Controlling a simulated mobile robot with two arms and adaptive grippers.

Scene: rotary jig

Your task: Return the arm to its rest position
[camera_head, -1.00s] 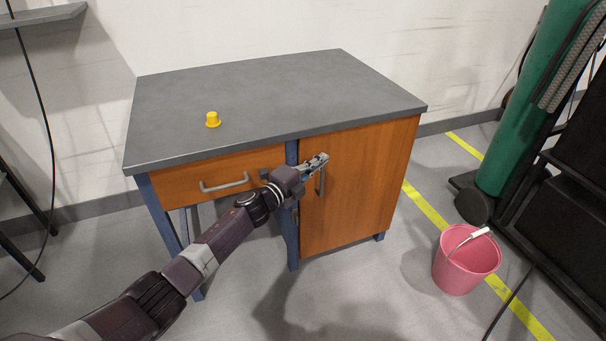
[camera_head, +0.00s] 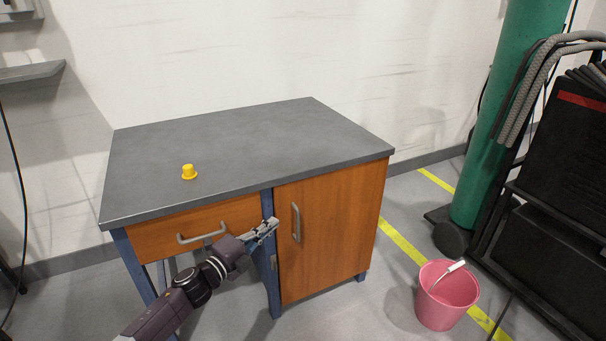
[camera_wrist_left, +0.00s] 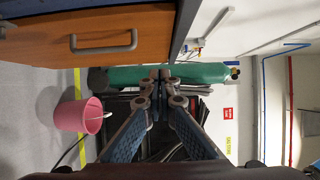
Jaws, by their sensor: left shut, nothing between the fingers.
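My left gripper (camera_head: 265,230) is in front of the workbench, near the blue leg between the drawer and the cupboard door (camera_head: 332,235). It is shut and empty; in the left wrist view its fingertips (camera_wrist_left: 160,74) meet. The gripper is left of the grey door handle (camera_head: 296,222) and apart from it. The door is closed, and its handle also shows in the left wrist view (camera_wrist_left: 103,49). The drawer (camera_head: 150,238) below the tabletop looks closed. My right gripper is not in view.
A small yellow peg-like piece (camera_head: 189,172) stands on the grey tabletop (camera_head: 260,140). A pink bucket (camera_head: 445,298) is on the floor to the right. A green cylinder (camera_head: 490,130) and black equipment (camera_head: 560,170) stand at the far right. Floor between bench and bucket is clear.

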